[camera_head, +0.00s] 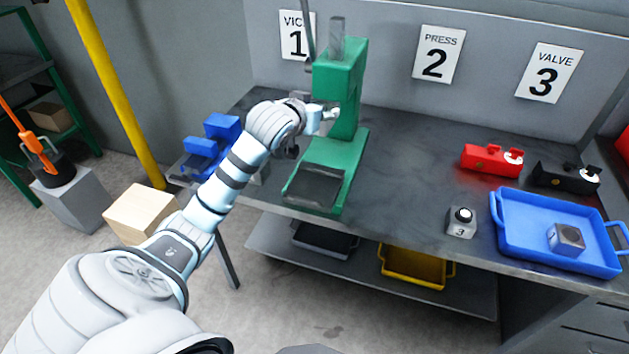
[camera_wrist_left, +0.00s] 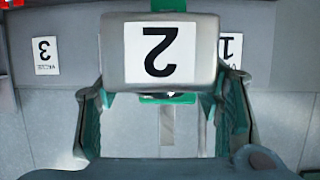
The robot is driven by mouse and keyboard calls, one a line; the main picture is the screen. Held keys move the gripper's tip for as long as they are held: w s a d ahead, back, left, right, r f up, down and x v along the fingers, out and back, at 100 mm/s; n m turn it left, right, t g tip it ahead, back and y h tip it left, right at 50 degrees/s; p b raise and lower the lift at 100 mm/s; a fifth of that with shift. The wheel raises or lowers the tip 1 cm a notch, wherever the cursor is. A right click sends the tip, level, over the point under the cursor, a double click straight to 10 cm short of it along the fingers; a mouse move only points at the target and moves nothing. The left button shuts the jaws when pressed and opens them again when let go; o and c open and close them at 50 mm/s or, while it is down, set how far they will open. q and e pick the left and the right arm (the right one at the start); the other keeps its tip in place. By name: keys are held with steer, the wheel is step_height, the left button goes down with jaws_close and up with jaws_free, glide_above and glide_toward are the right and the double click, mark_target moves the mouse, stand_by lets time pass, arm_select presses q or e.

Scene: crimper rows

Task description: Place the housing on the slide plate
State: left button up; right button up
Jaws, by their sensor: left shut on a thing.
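The housing (camera_wrist_left: 160,52) is a grey block with a white label bearing a 2, upside down in the left wrist view. My left gripper (camera_wrist_left: 163,100) is shut on it, with a green-tinted finger on each side. In the head view my left gripper (camera_head: 318,117) is in front of the green press column, above the press base. The housing is mostly hidden there by my wrist. The dark slide plate (camera_head: 316,186) lies on the front of the press base, below and apart from my gripper, with its top bare. My right gripper is not in view.
A grey block marked 3 (camera_head: 461,229) stands mid-table. A blue tray (camera_head: 510,252) holds a grey cube (camera_head: 567,238). Red (camera_head: 480,158) and black (camera_head: 556,177) fixtures stand behind it. Blue vise-like blocks (camera_head: 212,140) are left of the press.

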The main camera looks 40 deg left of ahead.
arm_select(q)
steer(key=shift+w+a+n+y, duration=0.1)
steer(key=shift+a+n+y, duration=0.1)
steer(key=shift+n+y, duration=0.15)
step_height(320, 180, down, 20)
steer(key=shift+a+r+b, duration=0.1)
steer(key=shift+r+b, duration=0.15)
steer(key=shift+b, duration=0.7)
steer(key=o, duration=1.8)
steer(key=shift+f, duration=0.1)
steer(key=p+v, duration=0.1)
steer(key=v, duration=1.1)
steer(key=shift+p, duration=0.3)
